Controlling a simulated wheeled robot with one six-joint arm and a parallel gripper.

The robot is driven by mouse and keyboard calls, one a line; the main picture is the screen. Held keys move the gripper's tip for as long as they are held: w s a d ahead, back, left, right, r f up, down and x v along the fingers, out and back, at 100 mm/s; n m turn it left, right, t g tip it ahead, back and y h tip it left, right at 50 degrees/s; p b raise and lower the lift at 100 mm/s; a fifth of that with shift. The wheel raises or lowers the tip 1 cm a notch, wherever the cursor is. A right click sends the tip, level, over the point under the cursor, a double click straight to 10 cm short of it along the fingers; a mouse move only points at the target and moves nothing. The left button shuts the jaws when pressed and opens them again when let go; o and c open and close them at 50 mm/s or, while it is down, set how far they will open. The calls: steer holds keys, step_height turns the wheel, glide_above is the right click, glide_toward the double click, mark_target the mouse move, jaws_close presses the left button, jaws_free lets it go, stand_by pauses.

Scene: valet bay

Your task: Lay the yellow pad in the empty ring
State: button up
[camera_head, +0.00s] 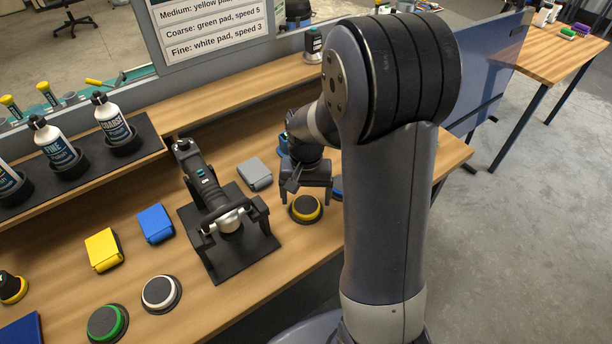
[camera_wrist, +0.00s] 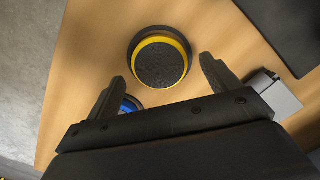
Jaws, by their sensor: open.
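A round yellow pad (camera_head: 305,208) with a dark top lies on the wooden bench, right of the polisher stand. A dark rim shows around it. My gripper (camera_head: 307,194) is open and empty, just behind and above this pad. In the wrist view the yellow pad (camera_wrist: 160,62) lies ahead of and between the open fingers (camera_wrist: 162,70), with neither finger seen touching it. I cannot make out an empty ring.
A polisher (camera_head: 205,185) rests on a black stand (camera_head: 215,265). A blue round item (camera_wrist: 130,104) shows by the left finger. Bottles (camera_head: 117,125) stand on the raised shelf. My arm hides the bench's right part.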

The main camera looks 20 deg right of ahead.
mark_target(306, 201)
step_height(306, 201, up, 11)
steer(key=shift+w+f, duration=0.2)
steer(key=shift+w, duration=0.1)
steer(key=shift+d, duration=0.1)
stand_by(1.4)
